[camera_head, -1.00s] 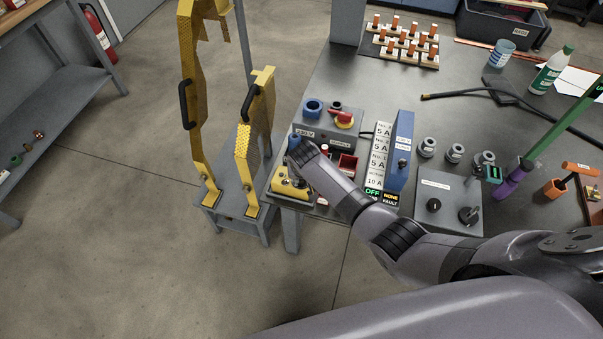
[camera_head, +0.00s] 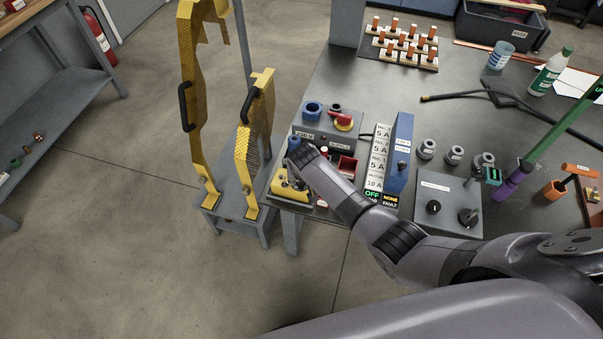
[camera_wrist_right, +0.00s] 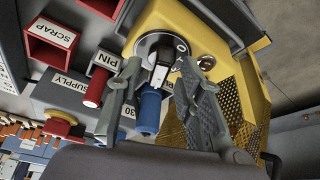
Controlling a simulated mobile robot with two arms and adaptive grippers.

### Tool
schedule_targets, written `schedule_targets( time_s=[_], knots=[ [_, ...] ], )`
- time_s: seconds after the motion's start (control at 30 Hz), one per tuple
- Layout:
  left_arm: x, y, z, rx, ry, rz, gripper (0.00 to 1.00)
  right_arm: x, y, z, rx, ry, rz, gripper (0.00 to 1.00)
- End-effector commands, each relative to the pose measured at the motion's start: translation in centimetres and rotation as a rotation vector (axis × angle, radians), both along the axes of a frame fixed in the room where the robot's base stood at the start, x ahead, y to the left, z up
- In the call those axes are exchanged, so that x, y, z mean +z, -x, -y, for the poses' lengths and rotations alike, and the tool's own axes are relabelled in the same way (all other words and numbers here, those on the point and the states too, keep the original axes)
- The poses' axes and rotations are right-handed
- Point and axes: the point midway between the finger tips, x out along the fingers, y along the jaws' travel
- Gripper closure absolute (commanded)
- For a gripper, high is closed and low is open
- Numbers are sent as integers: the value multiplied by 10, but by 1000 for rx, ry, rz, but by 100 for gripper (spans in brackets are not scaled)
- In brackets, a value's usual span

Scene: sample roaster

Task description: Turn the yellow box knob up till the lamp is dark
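The yellow box (camera_head: 290,192) stands at the near left corner of the bench, partly behind my right gripper (camera_head: 296,172). In the right wrist view the yellow box (camera_wrist_right: 192,28) carries a round dial with a black knob (camera_wrist_right: 162,72) and an "O" mark. My right gripper (camera_wrist_right: 158,88) points at this knob with a finger on each side. The fingers are apart, and I see no clear contact. A small round fitting (camera_wrist_right: 206,62) beside the dial looks unlit; I cannot tell if it is the lamp. My left gripper is not in view.
A blue cylinder (camera_wrist_right: 149,112) and a red pin (camera_wrist_right: 97,90) stand close to the fingers. The grey supply box (camera_head: 325,122) and red scrap bin (camera_head: 347,166) are nearby. Yellow mesh guards (camera_head: 252,150) stand left of the bench. Open floor lies in front.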

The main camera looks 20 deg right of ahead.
Motion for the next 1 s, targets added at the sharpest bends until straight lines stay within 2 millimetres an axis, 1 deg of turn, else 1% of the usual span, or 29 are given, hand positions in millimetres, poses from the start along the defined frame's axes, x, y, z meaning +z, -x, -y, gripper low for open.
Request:
schedule_targets(
  time_s=[0.17,0.6,0.7,0.8,1.0],
  knots=[
    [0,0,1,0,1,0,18,17,6,-2,1,-2,4,66],
    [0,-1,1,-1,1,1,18,90,35,-8,1,-1,4,66],
    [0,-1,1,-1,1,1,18,100,40,-9,0,0,2,66],
    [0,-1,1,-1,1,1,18,106,43,-9,0,0,2,66],
    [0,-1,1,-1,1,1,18,109,44,-9,0,0,1,66]
  ],
)
